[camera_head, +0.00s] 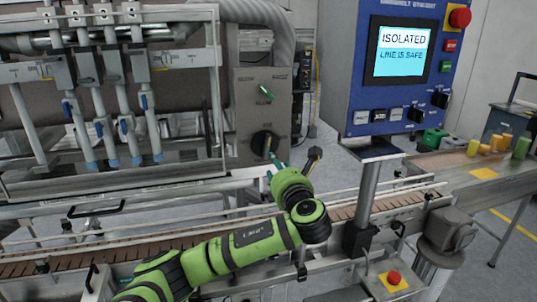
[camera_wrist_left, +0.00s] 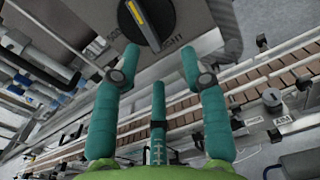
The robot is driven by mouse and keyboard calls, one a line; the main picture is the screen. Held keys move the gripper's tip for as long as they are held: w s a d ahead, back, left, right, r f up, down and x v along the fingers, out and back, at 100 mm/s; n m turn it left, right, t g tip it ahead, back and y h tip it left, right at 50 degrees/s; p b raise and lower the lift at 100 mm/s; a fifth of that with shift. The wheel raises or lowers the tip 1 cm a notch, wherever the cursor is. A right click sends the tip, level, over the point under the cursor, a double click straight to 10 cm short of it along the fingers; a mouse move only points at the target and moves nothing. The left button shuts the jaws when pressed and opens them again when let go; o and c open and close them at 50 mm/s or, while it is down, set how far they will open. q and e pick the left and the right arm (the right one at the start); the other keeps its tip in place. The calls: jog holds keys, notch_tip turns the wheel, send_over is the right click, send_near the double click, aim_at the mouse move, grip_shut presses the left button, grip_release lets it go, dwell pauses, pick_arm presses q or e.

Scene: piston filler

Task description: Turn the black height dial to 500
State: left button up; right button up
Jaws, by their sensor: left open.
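The black dial (camera_head: 265,144) with a yellow pointer bar sits low on a grey control plate (camera_head: 243,120) left of the blue cabinet. My left gripper (camera_head: 276,163) reaches up to just below the dial. In the wrist view, its teal fingers (camera_wrist_left: 160,54) are spread open and empty, tips short of the dial, with no contact visible. My right gripper is not in view.
A blue cabinet (camera_head: 392,62) with a lit screen reading "ISOLATED, LINE IS SAFE" stands at right. A conveyor (camera_head: 340,213) with rails runs below. Filling nozzles with blue valves (camera_head: 125,126) are at left.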

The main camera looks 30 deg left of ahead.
aim_at(266, 148)
pick_arm(q)
jog(key=shift+y, duration=0.4)
jog(key=w+a, duration=0.1)
jog(key=w+a+r+p, duration=0.1)
jog(key=a, duration=0.1)
jog(key=w+a+r+p, duration=0.1)
jog(key=shift+a+r, duration=0.2)
jog(key=shift+a, duration=0.2)
jog(key=shift+w+a+f+p, duration=0.1)
jog(key=shift+w+a+p, duration=0.2)
jog(key=shift+a+p, duration=0.15)
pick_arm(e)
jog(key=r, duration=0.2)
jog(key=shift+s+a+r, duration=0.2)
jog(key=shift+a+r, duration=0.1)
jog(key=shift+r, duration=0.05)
pick_arm(q)
grip_shut()
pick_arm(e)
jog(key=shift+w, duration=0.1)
